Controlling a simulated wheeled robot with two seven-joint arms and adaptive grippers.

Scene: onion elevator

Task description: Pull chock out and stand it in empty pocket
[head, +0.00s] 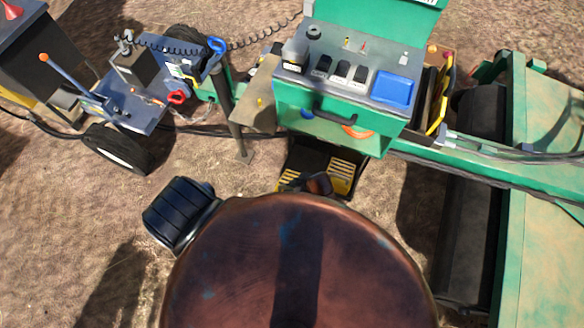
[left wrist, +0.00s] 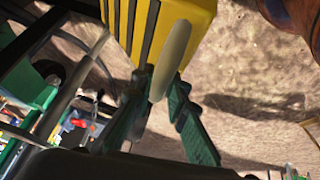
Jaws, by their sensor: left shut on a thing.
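A yellow chock with dark slots (left wrist: 200,25) fills the top middle of the left wrist view. A pale rounded grip (left wrist: 172,55) stands out on its near side. My left gripper (left wrist: 158,82) has its green fingers on both sides of this grip and is shut on it. In the head view, yellow slotted parts show at the right (head: 341,176) and left (head: 288,180) of a black holder (head: 310,156) under the green box. My copper-coloured body and arm hide most of the gripper there. I cannot tell which pocket is empty. My right gripper is not in view.
The green control box (head: 335,125) with a blue tray (head: 395,88) overhangs the holder. A post (head: 235,125) stands to its left, a green beam (head: 470,165) runs right, and a dark roller (head: 470,200) lies beyond. Bare ground lies between.

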